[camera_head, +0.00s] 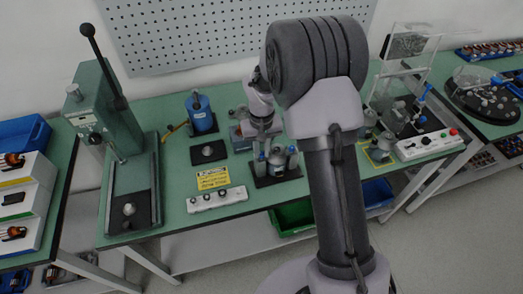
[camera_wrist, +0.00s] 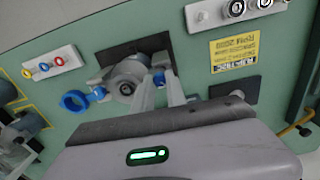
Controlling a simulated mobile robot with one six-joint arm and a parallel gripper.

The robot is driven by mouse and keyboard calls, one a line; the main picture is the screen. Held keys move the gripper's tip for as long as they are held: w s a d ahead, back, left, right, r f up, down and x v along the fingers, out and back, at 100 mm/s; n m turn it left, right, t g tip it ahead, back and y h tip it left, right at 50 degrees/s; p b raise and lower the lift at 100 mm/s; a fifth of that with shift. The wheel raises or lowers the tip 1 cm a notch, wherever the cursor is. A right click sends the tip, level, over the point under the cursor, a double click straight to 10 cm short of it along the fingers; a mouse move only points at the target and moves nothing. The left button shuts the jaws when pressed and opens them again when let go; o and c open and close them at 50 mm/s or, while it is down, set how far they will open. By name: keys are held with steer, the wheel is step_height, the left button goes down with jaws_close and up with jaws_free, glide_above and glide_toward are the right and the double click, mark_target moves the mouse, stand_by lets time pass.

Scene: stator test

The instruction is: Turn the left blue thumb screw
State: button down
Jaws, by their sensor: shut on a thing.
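The stator fixture (camera_head: 277,165) stands on a black plate on the green table, with a grey cylindrical body. In the wrist view its grey body (camera_wrist: 128,76) shows above my gripper. The left blue thumb screw (camera_wrist: 158,78) is between the two fingers of my gripper (camera_wrist: 159,86), which is shut on it. The wrist view is turned round, so this screw lies to the right of the body there. The other blue thumb screw (camera_wrist: 75,101) is on the opposite side, clear of the fingers. In the head view my arm partly hides the fixture.
A yellow label (camera_head: 213,178) and a white strip with sockets (camera_head: 217,199) lie left of the fixture. A blue cylinder device (camera_head: 201,113) stands behind. A green lever press (camera_head: 108,110) is at far left. A white button box (camera_head: 430,144) is at right.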

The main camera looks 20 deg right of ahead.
mark_target(261, 154)
steer(key=shift+m, duration=0.6)
steer(key=c, duration=1.3)
jaws_free()
steer(key=shift+c, duration=0.2)
steer(key=shift+r, duration=0.1)
step_height(261, 154, up, 8)
steer(key=p, duration=0.6)
steer(key=shift+r, duration=0.1)
steer(key=shift+a, duration=0.1)
